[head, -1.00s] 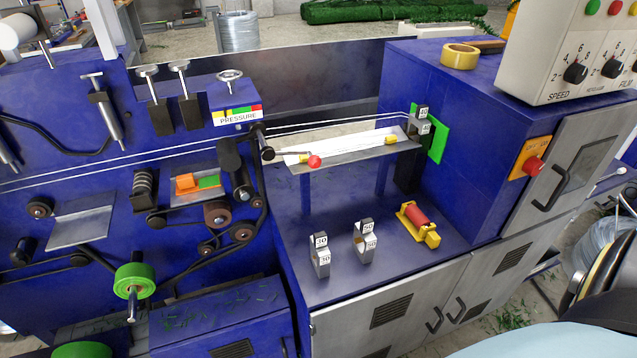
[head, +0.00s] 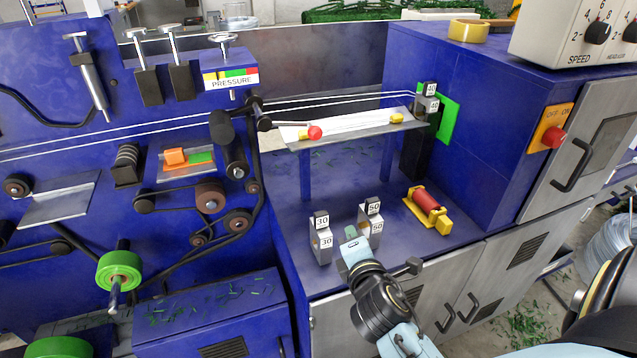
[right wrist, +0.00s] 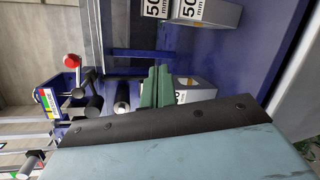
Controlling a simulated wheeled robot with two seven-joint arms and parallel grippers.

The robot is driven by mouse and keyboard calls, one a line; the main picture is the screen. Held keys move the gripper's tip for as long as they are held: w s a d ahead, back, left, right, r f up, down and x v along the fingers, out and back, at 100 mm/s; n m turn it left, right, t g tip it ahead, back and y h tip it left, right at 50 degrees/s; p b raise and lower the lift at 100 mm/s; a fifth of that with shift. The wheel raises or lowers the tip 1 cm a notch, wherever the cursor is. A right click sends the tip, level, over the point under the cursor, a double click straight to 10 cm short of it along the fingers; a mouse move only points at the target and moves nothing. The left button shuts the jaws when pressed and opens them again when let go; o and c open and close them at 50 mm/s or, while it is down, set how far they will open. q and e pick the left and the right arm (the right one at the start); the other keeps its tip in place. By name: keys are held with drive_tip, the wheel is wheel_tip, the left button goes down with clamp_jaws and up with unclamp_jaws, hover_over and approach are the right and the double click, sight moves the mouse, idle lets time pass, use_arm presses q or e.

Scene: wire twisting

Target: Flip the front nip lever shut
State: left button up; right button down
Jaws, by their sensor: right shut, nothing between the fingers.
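A lever with a red ball knob (head: 315,132) sticks out to the right from a black pivot (head: 263,125), below and right of the PRESSURE block. It passes in front of the sloped grey tray. In the right wrist view the red knob (right wrist: 72,60) shows at the left, with its thin shaft running down to the black parts. My right gripper (head: 351,234) is shut and empty. It is low, between the 30 and 50 blocks, apart from the lever. Its green fingers (right wrist: 156,87) are together in the wrist view. My left gripper is not in view.
The 30 mm block (head: 321,240) and 50 mm block (head: 371,218) stand close to my right gripper. A red-and-yellow roller piece (head: 428,207) lies to the right. The grey tray (head: 354,128) lies above, with white wires running over it. A PRESSURE block (head: 231,77) stands upper left.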

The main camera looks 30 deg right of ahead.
drive_tip(key=w+r+n+t, duration=0.1)
drive_tip(key=r+n+t, duration=0.1)
drive_tip(key=n, duration=0.2)
drive_tip(key=w+a+r+n+t+y, duration=0.1)
drive_tip(key=w+r+n, duration=0.1)
drive_tip(key=n, duration=0.3)
drive_tip(key=w+a+r+n+t, duration=0.1)
drive_tip(key=w+r+n+t, duration=0.1)
drive_tip(key=n, duration=0.3)
drive_tip(key=shift+r+t+y, duration=0.15)
drive_tip(key=shift+t+y, duration=0.15)
drive_tip(key=shift+y, duration=0.1)
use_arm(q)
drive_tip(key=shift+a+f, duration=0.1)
